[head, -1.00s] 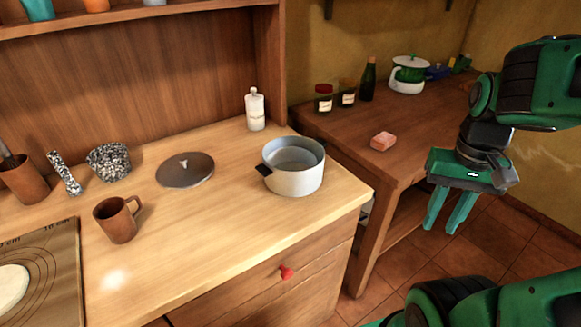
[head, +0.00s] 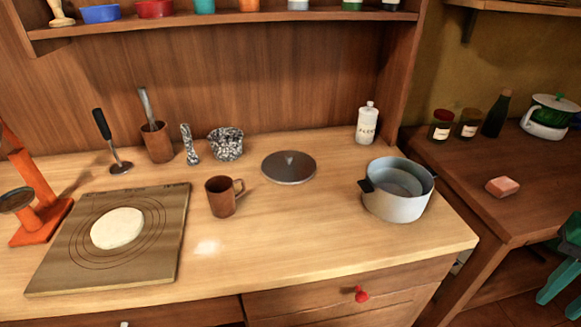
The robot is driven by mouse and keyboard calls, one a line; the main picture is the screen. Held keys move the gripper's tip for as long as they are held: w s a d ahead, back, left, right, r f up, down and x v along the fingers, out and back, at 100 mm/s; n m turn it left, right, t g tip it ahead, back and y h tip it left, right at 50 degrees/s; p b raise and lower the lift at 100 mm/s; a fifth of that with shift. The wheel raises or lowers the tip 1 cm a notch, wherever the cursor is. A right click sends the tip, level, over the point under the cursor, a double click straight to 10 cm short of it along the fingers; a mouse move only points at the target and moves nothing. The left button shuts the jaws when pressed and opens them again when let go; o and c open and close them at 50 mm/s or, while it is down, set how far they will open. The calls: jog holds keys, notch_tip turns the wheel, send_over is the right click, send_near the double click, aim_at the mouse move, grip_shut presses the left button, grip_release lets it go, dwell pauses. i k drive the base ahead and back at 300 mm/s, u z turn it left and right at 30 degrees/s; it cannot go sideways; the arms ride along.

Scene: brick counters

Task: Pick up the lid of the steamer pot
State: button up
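I cannot tell for certain which pot is the steamer.
A pink block (head: 502,187), two jars (head: 441,124) and a dark bottle (head: 496,114) stand on the darker counter (head: 465,175). A brown mug (head: 222,196) and a board with dough (head: 60,270) are on the light counter. A gap separates the counters.

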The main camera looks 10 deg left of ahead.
aim_at(287, 167)
jog(key=u, duration=0.05)
jog(key=k, duration=0.5)
jog(key=u, duration=0.65)
jog(key=i, duration=1)
jog(key=z, duration=0.1)
